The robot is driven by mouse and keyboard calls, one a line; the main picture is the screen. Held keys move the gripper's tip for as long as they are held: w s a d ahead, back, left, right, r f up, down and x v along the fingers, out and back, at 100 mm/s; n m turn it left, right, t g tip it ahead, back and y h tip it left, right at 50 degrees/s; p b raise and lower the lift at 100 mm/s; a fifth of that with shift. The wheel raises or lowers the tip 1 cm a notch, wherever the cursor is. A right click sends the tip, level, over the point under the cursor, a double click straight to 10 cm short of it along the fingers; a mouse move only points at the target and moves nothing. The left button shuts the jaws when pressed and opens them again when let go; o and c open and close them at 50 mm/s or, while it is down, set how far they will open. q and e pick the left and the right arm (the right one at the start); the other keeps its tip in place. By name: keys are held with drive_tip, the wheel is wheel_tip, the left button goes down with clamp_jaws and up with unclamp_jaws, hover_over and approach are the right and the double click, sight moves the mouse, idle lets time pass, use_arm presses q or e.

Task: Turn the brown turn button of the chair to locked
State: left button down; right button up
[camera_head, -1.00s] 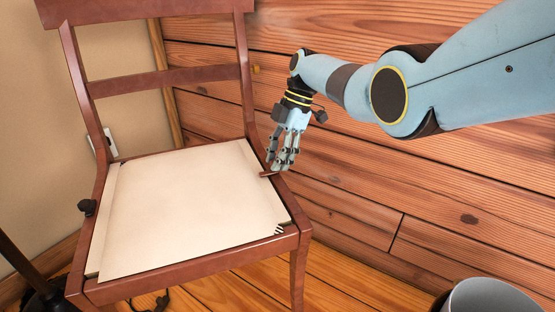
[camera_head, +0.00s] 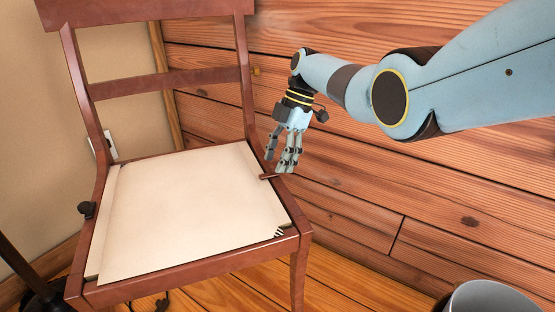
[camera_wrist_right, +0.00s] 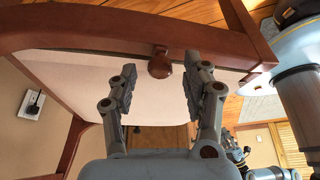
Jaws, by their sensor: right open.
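The brown chair (camera_head: 190,264) faces me with a pale seat panel (camera_head: 190,200). The small brown turn button (camera_head: 267,177) is at the right edge of the seat. In the right wrist view the turn button (camera_wrist_right: 160,68) has a rounded end lying over the edge of the panel. My right gripper (camera_head: 277,163) is just above the button, pointing down, with its fingers spread. In the right wrist view my right gripper (camera_wrist_right: 158,62) has a finger on each side of the button, apparently apart from it.
A black knob (camera_head: 87,209) is on the chair's left side. Plank walls (camera_head: 350,170) stand close behind and to the right. A grey bin (camera_head: 490,298) is at the lower right. A dark pole (camera_head: 20,262) is at the left.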

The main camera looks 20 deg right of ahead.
drive_tip(key=v, duration=1.1)
drive_tip(key=shift+s+r, duration=0.1)
